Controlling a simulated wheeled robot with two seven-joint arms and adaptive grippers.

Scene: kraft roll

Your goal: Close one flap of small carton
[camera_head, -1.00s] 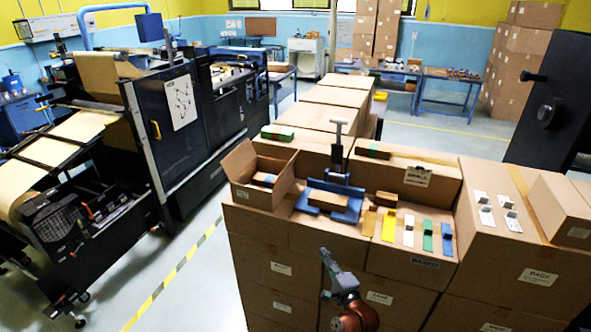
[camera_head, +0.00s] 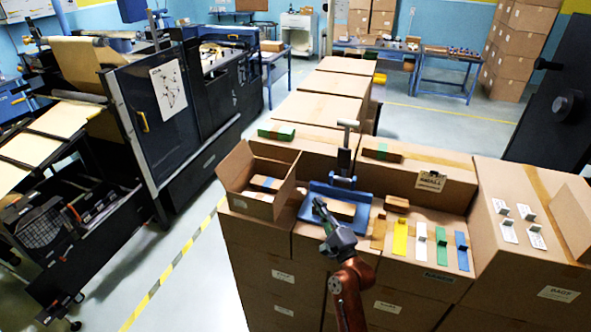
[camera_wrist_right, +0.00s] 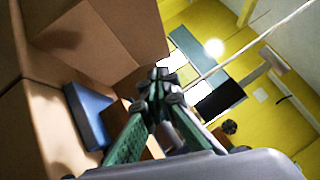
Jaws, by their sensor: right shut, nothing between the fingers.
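The small open carton (camera_head: 247,204) stands at the left end of the box stack in the head view. One brown panel stands up at its left and another at its right, and small wrapped bundles (camera_head: 266,184) lie inside. My right gripper (camera_head: 318,204) is shut and empty. It is over the front of the blue tray (camera_head: 309,214), to the right of the carton and apart from it. In the right wrist view the closed fingertips (camera_wrist_right: 160,76) show in front of brown cardboard panels (camera_wrist_right: 105,40). My left gripper is not in view.
The blue tray holds a brown block (camera_head: 341,209) and has an upright handle behind it. Yellow, white, green and blue strips (camera_head: 400,238) lie to the right. A box labelled small (camera_head: 430,181) is behind them. Machinery (camera_head: 150,110) stands at the left, across a floor aisle.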

